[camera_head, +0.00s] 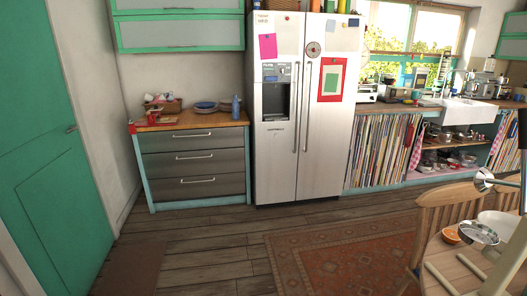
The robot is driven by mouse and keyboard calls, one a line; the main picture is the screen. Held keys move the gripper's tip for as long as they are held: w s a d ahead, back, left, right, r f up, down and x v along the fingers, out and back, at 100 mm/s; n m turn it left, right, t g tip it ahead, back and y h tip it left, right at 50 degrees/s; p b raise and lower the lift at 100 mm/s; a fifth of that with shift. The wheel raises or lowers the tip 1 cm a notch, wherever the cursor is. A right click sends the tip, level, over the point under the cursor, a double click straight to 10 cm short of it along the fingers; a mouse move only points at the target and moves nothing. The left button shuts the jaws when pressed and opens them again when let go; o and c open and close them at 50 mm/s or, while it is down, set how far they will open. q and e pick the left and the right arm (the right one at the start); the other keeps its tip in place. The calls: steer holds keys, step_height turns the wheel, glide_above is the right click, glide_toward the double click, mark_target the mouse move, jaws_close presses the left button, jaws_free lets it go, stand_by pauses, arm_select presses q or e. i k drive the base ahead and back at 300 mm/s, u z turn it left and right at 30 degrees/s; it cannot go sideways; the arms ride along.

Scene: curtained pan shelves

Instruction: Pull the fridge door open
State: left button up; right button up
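The fridge (300,110) is a tall silver two-door unit standing against the back wall in the middle of the view. Both doors look shut. The left door (272,160) has a dark water and ice dispenser (276,100). The right door (325,165) has a red-framed picture (331,80) on it. Two long vertical handles stand side by side at the centre seam, the left door handle (295,108) and the right door handle (306,105).
Wooden floor (210,250) and a patterned rug (350,262) lie open before the fridge. A wooden chair (445,205) and a table with bowls are at lower right.

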mark_target(330, 74)
steer(key=z, duration=0.1)
steer(key=i, duration=2.4)
steer(key=z, duration=1)
steer(key=i, duration=1.55)
steer(key=z, duration=0.5)
